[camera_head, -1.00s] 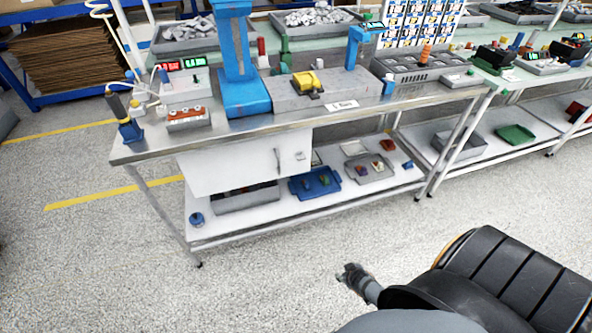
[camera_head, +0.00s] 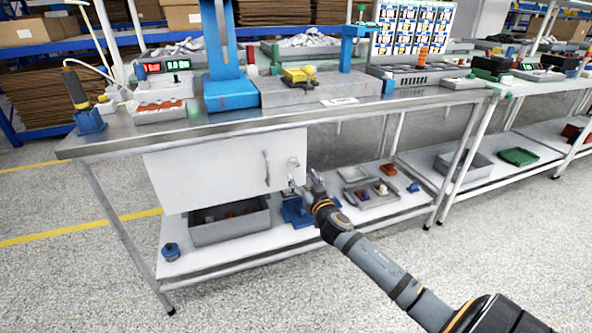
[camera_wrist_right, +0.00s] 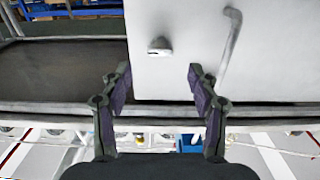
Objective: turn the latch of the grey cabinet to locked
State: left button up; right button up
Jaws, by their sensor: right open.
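The light grey cabinet (camera_head: 215,170) hangs under the steel workbench, its flat front facing me. Its latch (camera_head: 294,162) is a small metal knob near the right edge; in the right wrist view the latch (camera_wrist_right: 159,46) shows a dark slot and lies roughly sideways in the picture. A bar handle (camera_head: 267,168) is beside it, also seen in the wrist view (camera_wrist_right: 231,45). My right gripper (camera_head: 304,182) is open and empty, just in front of and below the latch. In the wrist view its fingertips (camera_wrist_right: 160,78) are apart, with the latch beyond the gap. My left gripper is out of view.
The workbench edge (camera_head: 230,128) runs above the cabinet. The lower shelf (camera_head: 240,242) holds a grey bin (camera_head: 230,226), a blue tray (camera_head: 296,215) and a grey tray (camera_head: 370,196). The floor in front is clear.

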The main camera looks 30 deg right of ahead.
aim_at(295, 166)
jog(key=x, duration=0.7)
jog(key=c, duration=1.2)
